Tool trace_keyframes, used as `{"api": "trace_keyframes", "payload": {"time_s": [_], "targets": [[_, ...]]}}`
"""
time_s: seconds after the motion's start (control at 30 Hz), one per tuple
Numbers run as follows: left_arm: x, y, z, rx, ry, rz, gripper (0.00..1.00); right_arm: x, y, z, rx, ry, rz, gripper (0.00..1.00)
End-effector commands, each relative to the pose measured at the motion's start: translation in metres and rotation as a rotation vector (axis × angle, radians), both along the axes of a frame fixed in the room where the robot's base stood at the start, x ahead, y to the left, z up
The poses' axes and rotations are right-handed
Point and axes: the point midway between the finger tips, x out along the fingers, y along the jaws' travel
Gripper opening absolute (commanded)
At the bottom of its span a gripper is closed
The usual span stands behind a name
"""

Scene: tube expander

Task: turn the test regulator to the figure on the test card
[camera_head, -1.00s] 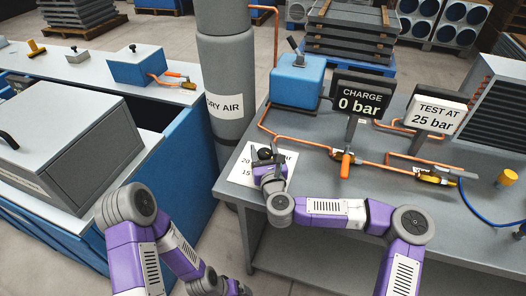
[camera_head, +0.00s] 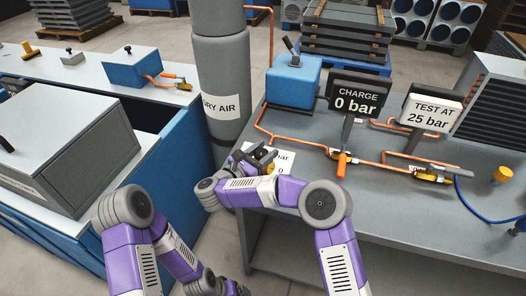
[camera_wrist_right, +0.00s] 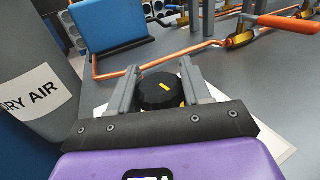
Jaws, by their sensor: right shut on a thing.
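In the head view my right gripper (camera_head: 262,157) is at the bench's left end and mostly hides the knob. The test card (camera_head: 432,113) reads "TEST AT 25 bar". A black display (camera_head: 357,94) reads "CHARGE 0 bar". My left arm shows at lower left, but its gripper is not in view.
A white printed sheet (camera_head: 286,158) lies under the regulator, its text partly covered. Copper pipes and an orange-handled valve (camera_head: 342,164) lie to the right. A blue box (camera_head: 293,84) and the dry air column (camera_head: 222,80) stand behind. The bench's front is clear.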

Motion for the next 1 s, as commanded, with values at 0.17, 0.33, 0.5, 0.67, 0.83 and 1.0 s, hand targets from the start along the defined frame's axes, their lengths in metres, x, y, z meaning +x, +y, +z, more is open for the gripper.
{"api": "trace_keyframes", "payload": {"time_s": [0.17,0.33,0.5,0.67,0.83,1.0], "targets": [[0.0000,0.0000,-0.0002,0.000,0.000,0.000,0.90,-0.0016,0.0019,-0.0006,0.005,-0.007,-0.159,0.17],[0.0000,0.0000,-0.0003,0.000,0.000,0.000,0.90,-0.0026,0.0004,-0.0018,0.006,-0.006,-0.286,0.17],[0.0000,0.0000,-0.0003,0.000,0.000,0.000,0.90,-0.0034,-0.0008,-0.0028,0.006,-0.005,-0.381,0.18],[0.0000,0.0000,-0.0004,0.000,0.000,0.000,0.90,-0.0041,-0.0013,-0.0037,0.007,-0.004,-0.450,0.18],[0.0000,0.0000,-0.0004,0.000,0.000,0.000,0.90,-0.0048,-0.0018,-0.0044,0.008,-0.002,-0.505,0.18],[0.0000,0.0000,-0.0004,0.000,0.000,0.000,0.90,-0.0052,-0.0026,-0.0052,0.007,0.001,-0.541,0.18]]}}
